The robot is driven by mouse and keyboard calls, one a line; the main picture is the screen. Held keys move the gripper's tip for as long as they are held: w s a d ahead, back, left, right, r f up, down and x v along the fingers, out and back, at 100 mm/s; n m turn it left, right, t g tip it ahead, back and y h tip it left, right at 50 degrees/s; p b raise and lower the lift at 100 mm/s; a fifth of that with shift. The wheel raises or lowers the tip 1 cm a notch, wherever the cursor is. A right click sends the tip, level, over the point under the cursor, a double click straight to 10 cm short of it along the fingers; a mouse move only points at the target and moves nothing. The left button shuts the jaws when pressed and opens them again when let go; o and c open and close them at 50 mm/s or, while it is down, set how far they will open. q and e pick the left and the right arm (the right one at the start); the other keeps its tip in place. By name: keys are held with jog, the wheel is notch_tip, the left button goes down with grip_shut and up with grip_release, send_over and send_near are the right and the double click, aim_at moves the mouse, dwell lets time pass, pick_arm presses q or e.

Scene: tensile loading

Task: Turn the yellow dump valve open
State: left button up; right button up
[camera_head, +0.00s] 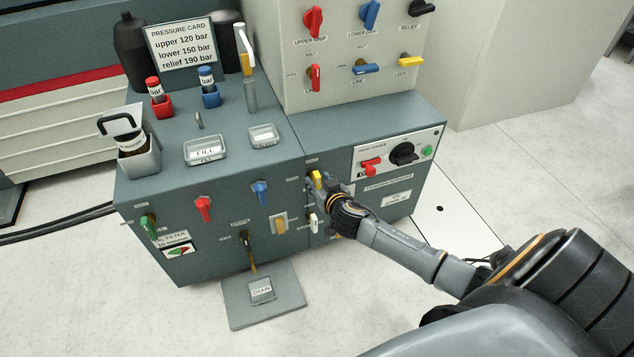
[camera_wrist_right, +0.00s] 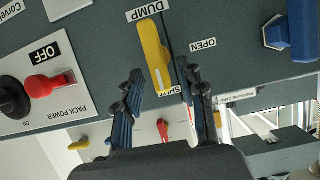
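The yellow dump valve handle (camera_head: 317,177) is on the front face of the grey cabinet, partly hidden by my right gripper (camera_head: 326,188). In the right wrist view the handle (camera_wrist_right: 153,52) runs from below the DUMP label to the SHUT label (camera_wrist_right: 166,91), pointing at SHUT. The OPEN label (camera_wrist_right: 202,45) lies to its right there. My right gripper (camera_wrist_right: 162,82) is open, with one finger on each side of the handle's free end. Gaps show between the fingers and the handle. My left gripper is not in the head view.
A pack power panel (camera_head: 398,152) with a red handle and black knob is right of the valve. Red (camera_head: 203,208), blue (camera_head: 260,193) and white (camera_head: 313,221) handles are nearby on the cabinet front. A drain tray (camera_head: 262,290) lies on the floor.

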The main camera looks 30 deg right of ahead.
jog(key=shift+x, duration=1)
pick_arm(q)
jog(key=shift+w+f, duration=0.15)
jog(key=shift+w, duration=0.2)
pick_arm(e)
grip_shut()
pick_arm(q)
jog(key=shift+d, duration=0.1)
